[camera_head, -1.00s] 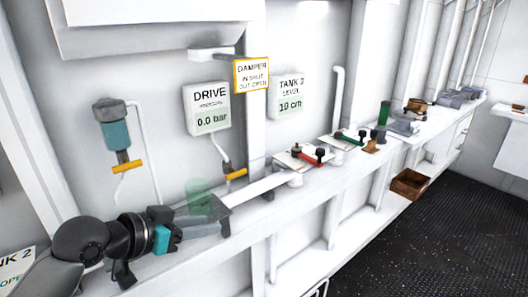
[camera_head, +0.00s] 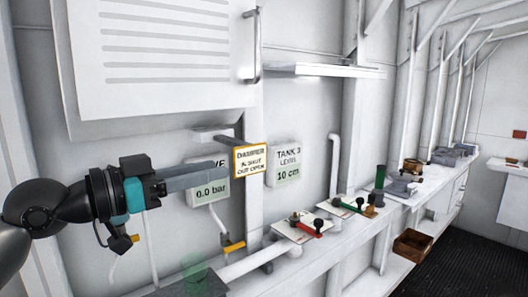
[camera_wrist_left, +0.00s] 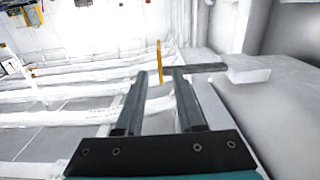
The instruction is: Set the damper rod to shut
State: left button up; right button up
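The damper rod (camera_head: 229,139) is a dark grey bar sticking out from a white block (camera_head: 208,133) on the wall. A yellow-edged damper sign (camera_head: 251,161), reading in shut, out open, hangs at its outer end. My left gripper (camera_head: 224,174) is in front of the wall, below and left of the sign. In the left wrist view its two fingers (camera_wrist_left: 160,74) are apart and nothing is between them. That view shows the rod (camera_wrist_left: 205,67) just beyond the fingertips, the white block (camera_wrist_left: 248,69) to the right, and the sign (camera_wrist_left: 159,60) edge-on. My right gripper is out of view.
A drive gauge (camera_head: 211,192) is partly hidden behind my left gripper. A tank 3 gauge (camera_head: 286,162) is on the wall right of the sign. A red-handled valve (camera_head: 306,229) and a green-handled one (camera_head: 347,205) stand on the bench. A shelf (camera_head: 325,69) juts out above.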

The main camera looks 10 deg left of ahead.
aim_at(264, 159)
pick_arm(q)
jog(key=p+x, duration=0.4)
jog(key=x, duration=0.6)
jog(key=shift+w+d+r, duration=0.1)
jog(key=shift+w+d, duration=0.05)
jog(key=shift+p+x, duration=0.4)
jog(key=shift+x, duration=0.4)
grip_shut()
dwell(0.6)
